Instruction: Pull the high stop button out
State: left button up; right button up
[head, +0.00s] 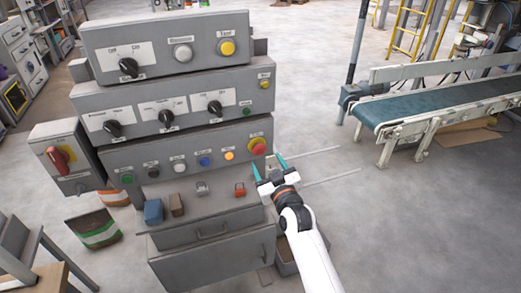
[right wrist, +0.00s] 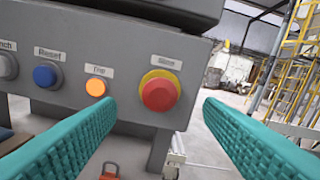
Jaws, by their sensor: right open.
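The stop button is a red mushroom head on a yellow ring (head: 257,146), at the right end of the lowest button row on the grey control cabinet. It also shows in the right wrist view (right wrist: 160,94), under a label that seems to read Stop. My right gripper (head: 266,157) is open and empty, just below and right of the button in the head view. In the right wrist view its two teal fingers point at the panel, one to each side of the button, with clear gaps and no visible contact. My left gripper is not in view.
An orange lit button (right wrist: 96,87) and a blue button (right wrist: 46,75) sit left of the stop button. A ledge below carries a red padlock-like item (head: 240,190) and small blocks.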

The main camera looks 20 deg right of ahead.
aim_at(260, 150)
jog(key=w, duration=0.6)
jog(key=shift+w+a, duration=0.1)
jog(key=shift+w, duration=0.3)
grip_shut()
jog(key=shift+s+p, duration=0.6)
jog(key=shift+p, duration=0.25)
jog(key=shift+w+f, duration=0.1)
jog(key=shift+f, duration=0.1)
jog(key=shift+c, duration=2.1)
grip_release()
jog(key=o, duration=0.3)
jog(key=shift+o, duration=0.6)
jog(key=shift+s+r, duration=0.15)
jog(key=shift+s, duration=0.05)
